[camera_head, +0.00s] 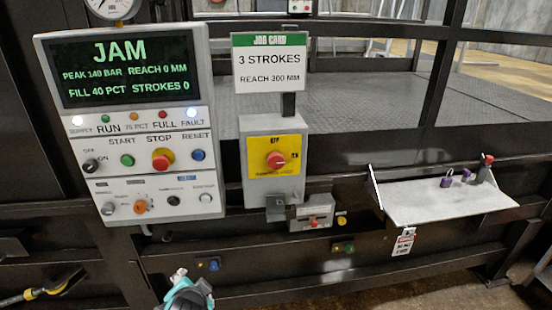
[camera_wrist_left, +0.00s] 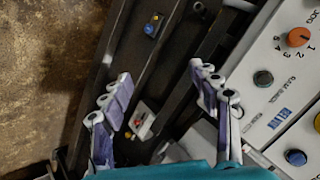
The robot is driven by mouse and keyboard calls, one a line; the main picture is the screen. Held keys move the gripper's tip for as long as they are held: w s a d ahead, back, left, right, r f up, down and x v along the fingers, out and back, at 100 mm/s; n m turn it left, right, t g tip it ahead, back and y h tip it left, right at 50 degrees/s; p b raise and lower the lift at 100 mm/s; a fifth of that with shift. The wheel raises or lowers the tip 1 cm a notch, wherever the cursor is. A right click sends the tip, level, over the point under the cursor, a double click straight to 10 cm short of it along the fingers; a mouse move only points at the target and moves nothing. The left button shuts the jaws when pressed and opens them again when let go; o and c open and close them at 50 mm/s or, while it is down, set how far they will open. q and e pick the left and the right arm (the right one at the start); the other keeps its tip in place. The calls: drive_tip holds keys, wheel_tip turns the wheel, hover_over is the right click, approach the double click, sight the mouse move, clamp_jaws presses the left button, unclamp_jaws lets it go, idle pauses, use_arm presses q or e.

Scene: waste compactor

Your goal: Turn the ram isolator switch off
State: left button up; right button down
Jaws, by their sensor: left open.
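The isolator switch is a round red knob (camera_head: 275,160) on a yellow plate (camera_head: 262,145), on the front of a grey box (camera_head: 246,188) below the job card. Small marks stand above and to the right of the knob; I cannot surely read its setting. My left gripper (camera_head: 181,274) is at the bottom of the head view, below and left of the switch and apart from it. In the left wrist view the left gripper (camera_wrist_left: 163,84) has its two fingers spread with nothing between them. The knob is not identifiable there. My right gripper is not in view.
The control panel (camera_head: 205,180) with its JAM screen stands left of the switch. A small box (camera_head: 312,213) with a red button sits just below right. A grey shelf (camera_head: 440,203) with purple padlocks juts out at the right. Dark frame rails run below.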

use_arm(q)
drive_tip(key=w+d+r+m+t+y+p, duration=0.1)
drive_tip(key=w+d+r+m+t, duration=0.15)
drive_tip(key=w+r+m, duration=0.25)
drive_tip(key=w+d+r+m+t+p, duration=0.1)
drive_tip(key=w+d+r+m, duration=0.2)
drive_tip(key=w+r+m, duration=0.15)
drive_tip(key=m+t+h+p, duration=0.25)
drive_tip(key=m+t, duration=0.35)
drive_tip(key=m, duration=0.7)
approach(276, 163)
drive_tip(key=w, duration=0.2)
drive_tip(key=shift+n+g, duration=0.25)
drive_tip(key=w, duration=0.7)
drive_tip(key=shift+w+a+r+b, duration=0.1)
drive_tip(key=shift+a+r+b, duration=0.15)
drive_tip(key=shift+a+b, duration=0.15)
drive_tip(key=c, duration=1.2)
